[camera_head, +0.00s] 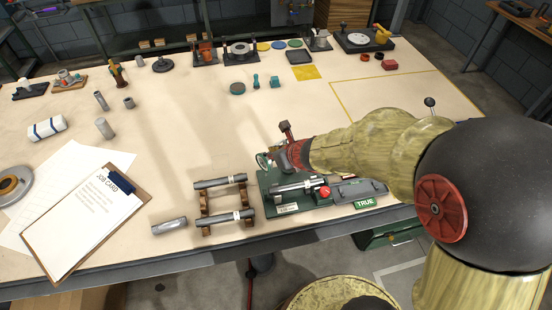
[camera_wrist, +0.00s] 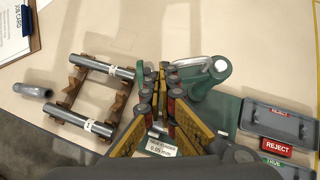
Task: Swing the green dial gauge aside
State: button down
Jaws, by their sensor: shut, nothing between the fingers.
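The green dial gauge (camera_head: 263,161) shows in the head view as a small round rim at the left end of a green fixture base (camera_head: 288,208). In the wrist view a green arm with a pale-capped post (camera_wrist: 221,67) stands just right of the fingers; the gauge's face is not clear there. My gripper (camera_head: 277,158) is low over the back left of the fixture, close beside the gauge. It also shows in the wrist view (camera_wrist: 166,72), its fingers together and empty. I cannot tell whether it touches the gauge. A shaft (camera_head: 296,187) lies on the fixture, mostly hidden in the wrist view.
A wooden rack (camera_head: 205,220) with two shafts stands left of the fixture, with a loose cylinder (camera_head: 169,226) beside it. Grey trays marked REJECT (camera_wrist: 279,122) and TRUE are at right. A clipboard (camera_head: 85,219) lies far left. The bench behind the fixture is largely clear.

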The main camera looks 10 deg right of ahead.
jog(key=shift+w+a+b, duration=0.3)
jog(key=shift+w+a, duration=0.45)
jog(key=shift+w, duration=0.2)
dwell(0.4)
